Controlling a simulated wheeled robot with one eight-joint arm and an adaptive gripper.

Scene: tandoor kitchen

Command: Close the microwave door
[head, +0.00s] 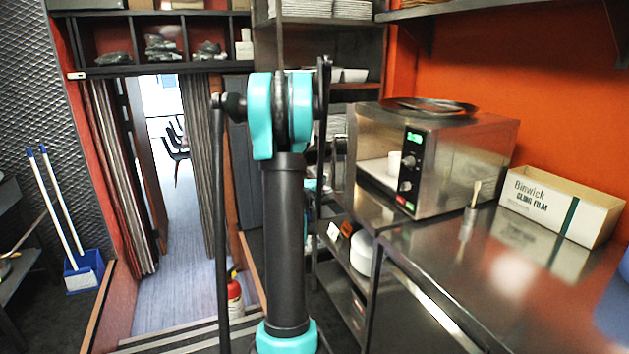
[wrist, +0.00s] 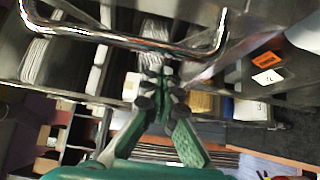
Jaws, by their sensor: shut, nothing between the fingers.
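The steel microwave (head: 465,155) stands on the counter at the right in the head view. Its front is open: the pale cavity shows, with a white cup (head: 394,162) inside. The door seems swung out toward the left, seen nearly edge-on and mostly hidden behind my arm. In the wrist view a bent chrome bar (wrist: 120,42), which looks like the door handle, crosses the top. My gripper (wrist: 160,82) is shut and empty, with its fingertips just below that bar in the picture; I cannot tell if they touch it. In the head view my arm hides the gripper.
A dark round pan (head: 430,106) lies on the microwave. A cling film box (head: 562,205) and a small metal pot with a utensil (head: 469,215) are on the steel counter (head: 420,250). Shelves with stacked plates stand behind my arm. A doorway opens at the left.

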